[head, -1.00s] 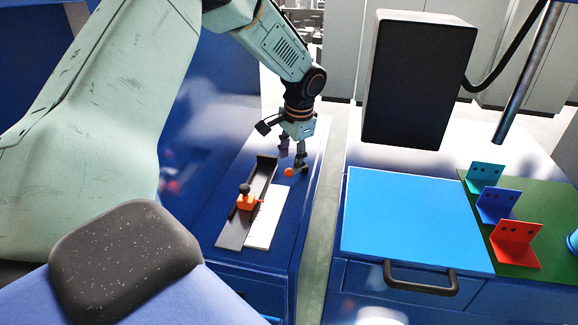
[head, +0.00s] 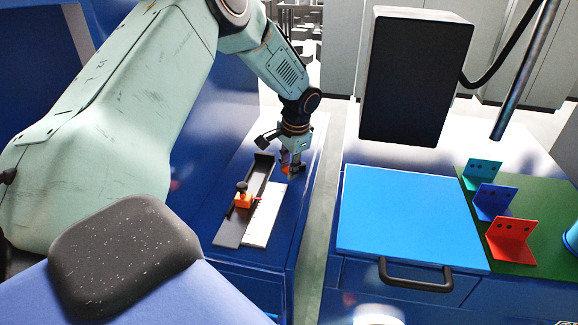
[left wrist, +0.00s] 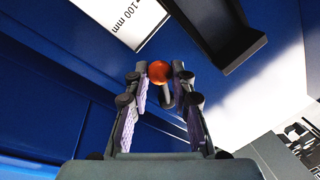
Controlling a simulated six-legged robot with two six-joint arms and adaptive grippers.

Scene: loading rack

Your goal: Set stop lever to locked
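The stop lever shows as an orange ball knob (head: 285,169) on the blue bench top, just past the far right end of a black channel. In the left wrist view the orange knob (left wrist: 158,71) sits between my left fingertips, with a short dark stem beside it. My left gripper (head: 292,168) points down at the lever, partly hiding it. In the left wrist view its fingers (left wrist: 160,78) stand apart on either side of the knob, with little room; firm contact is not clear. My right gripper is not in view.
A white scale strip (head: 265,215) lies alongside. A gap separates this bench from the right one, which has a blue panel (head: 400,215) and teal, blue and red brackets (head: 510,230).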

